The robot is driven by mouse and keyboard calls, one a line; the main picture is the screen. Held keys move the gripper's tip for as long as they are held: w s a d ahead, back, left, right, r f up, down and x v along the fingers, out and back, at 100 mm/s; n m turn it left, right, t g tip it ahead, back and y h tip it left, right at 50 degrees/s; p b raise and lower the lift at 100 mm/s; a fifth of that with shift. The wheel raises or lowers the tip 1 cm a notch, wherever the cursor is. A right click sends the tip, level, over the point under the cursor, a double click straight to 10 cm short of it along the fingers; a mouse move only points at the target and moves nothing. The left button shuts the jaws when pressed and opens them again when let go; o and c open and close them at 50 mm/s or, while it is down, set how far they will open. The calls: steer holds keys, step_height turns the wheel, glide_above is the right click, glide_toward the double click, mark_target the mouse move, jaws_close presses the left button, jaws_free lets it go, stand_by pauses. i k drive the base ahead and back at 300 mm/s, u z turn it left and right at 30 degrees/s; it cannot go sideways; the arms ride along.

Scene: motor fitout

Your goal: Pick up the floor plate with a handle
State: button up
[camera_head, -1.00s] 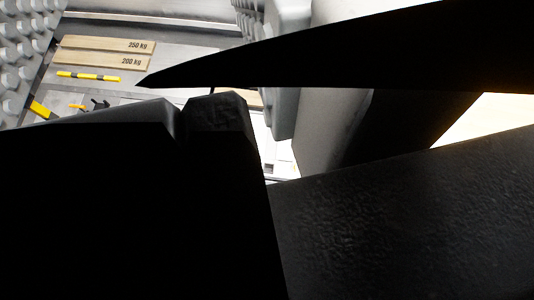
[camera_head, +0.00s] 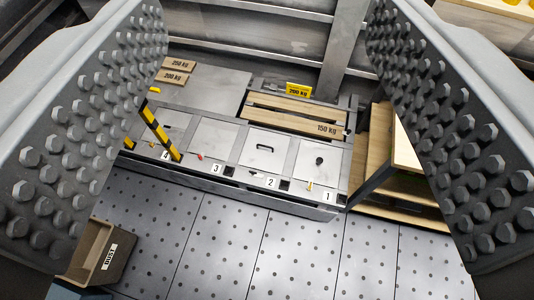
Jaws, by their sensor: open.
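A square grey plate with a dark bar handle (camera_head: 265,148) lies set in the floor bay marked 2, in the middle of the view. The plate looks flat and level with its frame. My gripper (camera_head: 268,60) is open, its two studded jaws wide apart at the left and right edges of the view. The plate shows between the jaws, well beyond them and untouched. Nothing is held between the jaws.
Bay 1 (camera_head: 321,160) has a plate with a dark knob; bay 3 (camera_head: 213,134) looks plain. A yellow-black striped bar (camera_head: 160,130) stands by bay 4. Wooden planks (camera_head: 295,113) lie behind, wooden shelves (camera_head: 380,150) stand right. A bin (camera_head: 103,258) is lower left; dotted floor (camera_head: 300,250) is clear.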

mark_target(263, 151)
steer(key=u, duration=0.5)
steer(key=k, duration=1.2)
steer(key=u, duration=0.55)
steer(key=i, duration=1.95)
steer(key=z, duration=1.15)
steer(key=i, duration=0.5)
steer(key=z, duration=0.4)
